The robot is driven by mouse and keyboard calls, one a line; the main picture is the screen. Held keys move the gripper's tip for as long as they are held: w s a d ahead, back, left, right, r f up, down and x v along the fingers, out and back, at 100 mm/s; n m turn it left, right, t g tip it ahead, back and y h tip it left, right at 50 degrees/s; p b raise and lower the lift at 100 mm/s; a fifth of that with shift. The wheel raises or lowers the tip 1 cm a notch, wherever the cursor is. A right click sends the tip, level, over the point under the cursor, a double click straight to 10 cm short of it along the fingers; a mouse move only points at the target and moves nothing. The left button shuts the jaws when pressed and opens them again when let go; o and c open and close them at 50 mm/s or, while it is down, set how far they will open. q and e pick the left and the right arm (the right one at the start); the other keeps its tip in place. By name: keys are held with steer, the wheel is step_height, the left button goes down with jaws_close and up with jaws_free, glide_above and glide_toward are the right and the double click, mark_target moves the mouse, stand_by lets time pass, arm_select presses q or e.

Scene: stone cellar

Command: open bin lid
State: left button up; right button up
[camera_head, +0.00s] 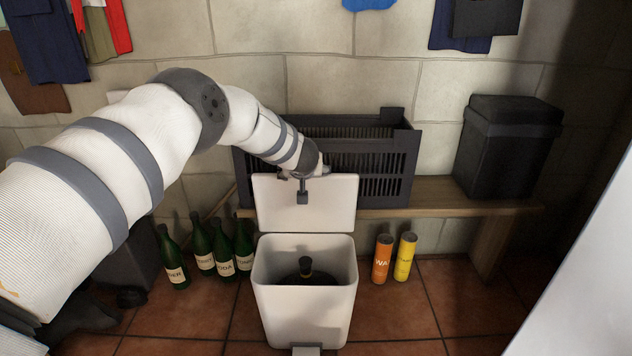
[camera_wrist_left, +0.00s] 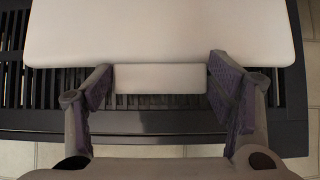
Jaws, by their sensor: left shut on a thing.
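The white bin (camera_head: 303,315) stands on the tiled floor, its mouth uncovered. Its white lid (camera_head: 330,205) is swung up and stands nearly upright at the back of the opening. A dark object with a narrow neck (camera_head: 306,268) shows inside the bin. My left gripper (camera_head: 303,186) is at the lid's upper edge. In the left wrist view its two fingers (camera_wrist_left: 160,80) press on both sides of the short white tab (camera_wrist_left: 140,78) of the lid (camera_wrist_left: 160,35). My right gripper is not in view.
Behind the lid, a dark slatted crate (camera_head: 385,165) and a black lidded box (camera_head: 508,150) stand on a wooden bench (camera_head: 430,196). Green bottles (camera_head: 222,248) stand left of the bin. An orange can (camera_head: 382,259) and a yellow can (camera_head: 404,257) stand to its right.

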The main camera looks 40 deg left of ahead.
arm_select(q)
steer(key=shift+w+a+f, duration=0.1)
steer(key=shift+f, duration=0.1)
stand_by(0.3)
steer(key=o, duration=1.7)
steer(key=shift+f, duration=0.1)
steer(key=shift+r, duration=0.2)
steer(key=v, duration=1.1)
steer(key=shift+s+d+r, duration=0.2)
steer(key=shift+s+r, duration=0.05)
